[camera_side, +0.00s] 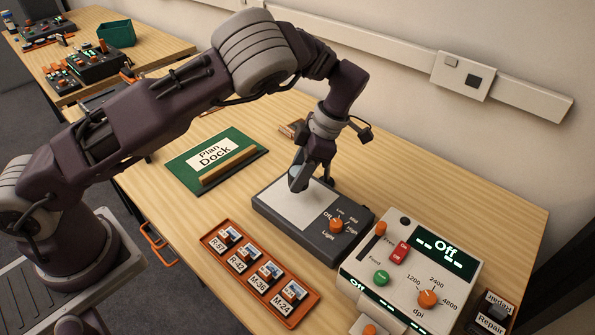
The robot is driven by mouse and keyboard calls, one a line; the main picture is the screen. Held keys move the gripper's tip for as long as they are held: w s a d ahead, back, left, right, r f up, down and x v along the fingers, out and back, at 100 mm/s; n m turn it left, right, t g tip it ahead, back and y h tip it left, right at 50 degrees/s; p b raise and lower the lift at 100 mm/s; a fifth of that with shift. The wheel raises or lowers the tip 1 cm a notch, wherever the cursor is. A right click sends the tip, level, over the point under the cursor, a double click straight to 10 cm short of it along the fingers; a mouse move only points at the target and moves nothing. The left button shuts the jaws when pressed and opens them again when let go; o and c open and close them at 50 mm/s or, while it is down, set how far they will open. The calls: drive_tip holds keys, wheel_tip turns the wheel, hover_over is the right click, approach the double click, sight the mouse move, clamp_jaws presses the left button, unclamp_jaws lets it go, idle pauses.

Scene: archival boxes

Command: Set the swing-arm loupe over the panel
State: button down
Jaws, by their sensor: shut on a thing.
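The light panel (300,208) is a white rectangle on a dark grey box with a Light knob (336,225) at its right. My gripper (307,170) points down over the far part of the panel, with its fingers shut on a small grey piece that I take to be the swing-arm loupe (297,184). The loupe shows just above the panel's far edge; I cannot tell whether it touches the surface. Its swing arm and pivot are mostly hidden behind my fingers.
An orange tray (234,262) with several labelled slides lies in front of the light box. A scanner console (418,262) reading "Off" stands at right. The green Plan Dock board (191,180) is at left, and a small brown block (291,130) lies behind.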

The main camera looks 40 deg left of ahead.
drive_tip(key=c, duration=0.8)
unclamp_jaws()
drive_tip(key=shift+o, duration=0.2)
wheel_tip(320, 180, up, 18)
drive_tip(key=s+a+m+t+h, duration=0.2)
drive_tip(key=s+m+h, duration=0.1)
drive_tip(key=m, duration=0.3)
drive_tip(key=s+a+r+m+t+h, duration=0.1)
drive_tip(key=s+r+m+t+h, duration=0.1)
drive_tip(key=s+r+m, duration=0.55)
drive_tip(key=s+a+f+m+t+y, duration=0.1)
drive_tip(key=s+m+t, duration=0.3)
drive_tip(key=s+m, duration=0.9)
drive_tip(key=s, duration=0.3)
drive_tip(key=shift+s+f+t+y, duration=0.2)
drive_tip(key=shift+f+t+y, duration=0.1)
drive_tip(key=shift+t+y, duration=0.1)
